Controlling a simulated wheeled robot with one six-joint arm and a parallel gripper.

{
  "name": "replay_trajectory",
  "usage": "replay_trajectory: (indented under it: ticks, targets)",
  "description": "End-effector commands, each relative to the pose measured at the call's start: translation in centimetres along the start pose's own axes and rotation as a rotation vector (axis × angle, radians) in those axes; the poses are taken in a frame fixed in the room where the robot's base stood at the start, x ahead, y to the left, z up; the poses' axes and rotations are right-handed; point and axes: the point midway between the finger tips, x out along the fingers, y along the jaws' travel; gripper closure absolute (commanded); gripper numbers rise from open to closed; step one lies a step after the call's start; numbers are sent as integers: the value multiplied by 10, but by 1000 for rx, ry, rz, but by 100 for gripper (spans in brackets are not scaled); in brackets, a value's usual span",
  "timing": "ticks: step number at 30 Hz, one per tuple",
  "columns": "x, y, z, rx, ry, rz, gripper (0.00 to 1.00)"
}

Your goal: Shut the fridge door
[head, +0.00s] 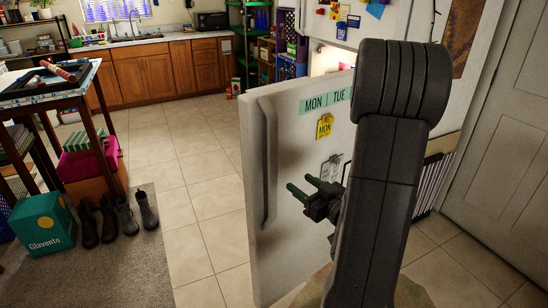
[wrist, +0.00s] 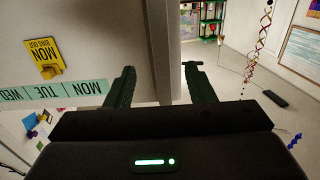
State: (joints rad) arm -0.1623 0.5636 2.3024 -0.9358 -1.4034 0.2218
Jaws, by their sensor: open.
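The white fridge door (head: 285,130) stands open in the head view, swung out toward me, with a lit interior showing behind its top edge. A long vertical handle (head: 266,160) runs along its left side. A day strip (head: 325,101) and a yellow note (head: 324,126) are on its face. My gripper (head: 298,183) is open and empty in front of the door's face, right of the handle. In the wrist view, the door (wrist: 95,50) fills the left side, and a pale upright strip lies between the open fingers (wrist: 160,85); I cannot tell whether they touch anything.
The fridge's upper front (head: 350,30) carries magnets and papers. A grey house door (head: 500,150) is at the right. A table (head: 90,90), boots (head: 110,220) and a teal box (head: 42,225) stand at the left. Tiled floor (head: 185,185) left of the door is clear.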

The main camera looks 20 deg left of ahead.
Motion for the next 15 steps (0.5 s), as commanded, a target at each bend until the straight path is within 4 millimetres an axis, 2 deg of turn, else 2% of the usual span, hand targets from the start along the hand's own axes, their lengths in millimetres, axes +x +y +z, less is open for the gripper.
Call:
replay_trajectory:
  ticks: [8,15]
  targets:
    - [28,-2,-1,-1,3,-5,51]
    - [71,-1,-2,-1,2,-5,51]
